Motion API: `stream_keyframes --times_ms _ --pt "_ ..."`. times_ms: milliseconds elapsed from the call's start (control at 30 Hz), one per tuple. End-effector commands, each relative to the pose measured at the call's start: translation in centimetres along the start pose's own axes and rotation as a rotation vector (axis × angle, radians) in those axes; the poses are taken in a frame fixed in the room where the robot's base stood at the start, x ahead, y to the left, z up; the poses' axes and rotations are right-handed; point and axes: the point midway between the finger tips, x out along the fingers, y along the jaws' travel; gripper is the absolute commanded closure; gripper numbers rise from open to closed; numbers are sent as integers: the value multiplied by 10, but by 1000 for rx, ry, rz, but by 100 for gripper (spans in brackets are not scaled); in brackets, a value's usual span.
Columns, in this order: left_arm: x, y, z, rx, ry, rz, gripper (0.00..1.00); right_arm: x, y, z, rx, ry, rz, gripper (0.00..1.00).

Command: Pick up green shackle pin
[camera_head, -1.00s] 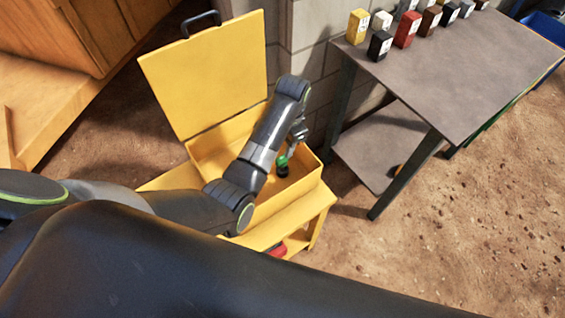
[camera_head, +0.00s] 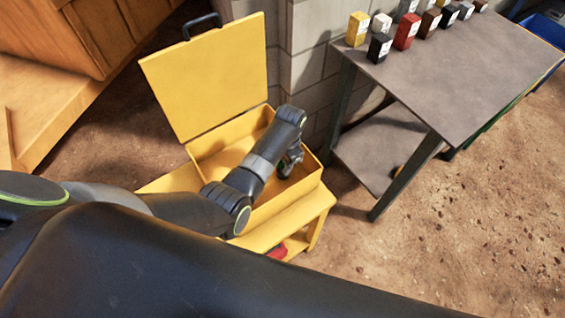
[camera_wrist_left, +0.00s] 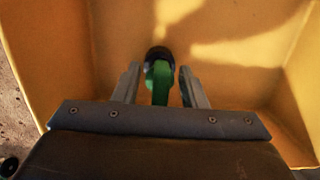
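The green shackle pin (camera_wrist_left: 160,80), with a dark rounded end, is inside the yellow toolbox (camera_head: 223,160). In the left wrist view it lies between the two fingers of my left gripper (camera_wrist_left: 160,84), with a small gap visible on each side. My left gripper (camera_head: 288,164) is open and reaches down into the right part of the box. In the head view the gripper and arm hide most of the pin. My right gripper is not in view.
The toolbox lid (camera_head: 212,75) stands open at the back, and the box rests on a yellow stand (camera_head: 285,222). The box walls are close around my gripper. A grey table (camera_head: 455,80) with several small coloured boxes stands to the right. A block wall is behind.

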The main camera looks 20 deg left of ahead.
Motion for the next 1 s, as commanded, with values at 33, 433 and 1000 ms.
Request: stream_keyframes --times_ms 33,433,1000 --pt "0 0 0 0 0 0 62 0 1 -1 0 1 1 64" --pt "-1 0 0 0 0 0 99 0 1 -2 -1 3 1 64" --pt "-58 -1 6 0 5 -2 99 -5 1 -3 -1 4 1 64"
